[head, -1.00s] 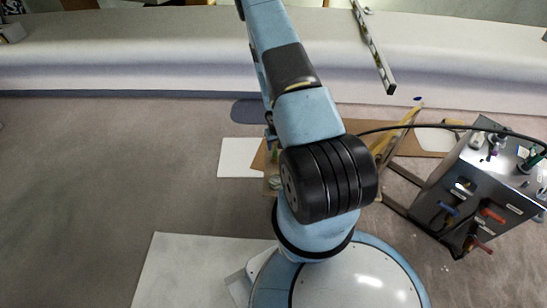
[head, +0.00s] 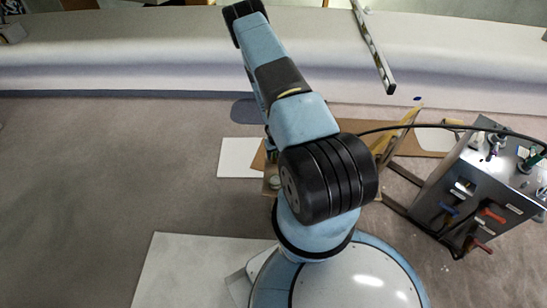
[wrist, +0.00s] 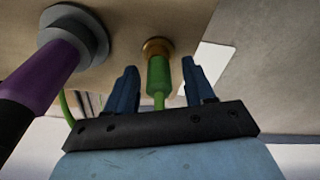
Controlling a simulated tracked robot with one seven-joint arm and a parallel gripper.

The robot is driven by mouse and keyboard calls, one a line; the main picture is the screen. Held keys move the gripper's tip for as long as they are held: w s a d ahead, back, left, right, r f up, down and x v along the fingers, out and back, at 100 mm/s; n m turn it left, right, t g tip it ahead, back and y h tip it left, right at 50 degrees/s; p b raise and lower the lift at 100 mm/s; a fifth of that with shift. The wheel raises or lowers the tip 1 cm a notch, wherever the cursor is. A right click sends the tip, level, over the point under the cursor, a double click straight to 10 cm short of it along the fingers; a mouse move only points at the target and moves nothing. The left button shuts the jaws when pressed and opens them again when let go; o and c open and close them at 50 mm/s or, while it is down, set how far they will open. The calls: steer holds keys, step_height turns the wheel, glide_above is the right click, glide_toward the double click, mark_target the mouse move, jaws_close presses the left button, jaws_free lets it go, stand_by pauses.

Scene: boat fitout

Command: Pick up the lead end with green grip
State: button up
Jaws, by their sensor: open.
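The lead end with the green grip (wrist: 158,76) shows in the wrist view, its tip at a round brass fitting (wrist: 157,47) on a beige panel. A thin green lead runs from the grip towards my gripper. My gripper (wrist: 159,64) is open, with one blue finger on each side of the green grip. Small gaps show between the fingers and the grip, so it is not clasped. Whether the tip is seated in the fitting is hard to tell.
A large purple-and-black plug (wrist: 45,75) with a grey collar sits close to the left of my gripper. A metal box (head: 470,185) with coloured handles stands right in the head view. White sheets and cardboard lie on the floor; open floor is left.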

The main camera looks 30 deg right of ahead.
jaws_close()
stand_by(0.4)
steer(key=shift+r, duration=0.5)
step_height(320, 180, up, 2)
steer(key=shift+r, duration=0.25)
steer(key=s+d+r, duration=0.5)
steer(key=s+r, duration=0.4)
steer(key=s, duration=0.4)
steer(key=shift+r, duration=0.25)
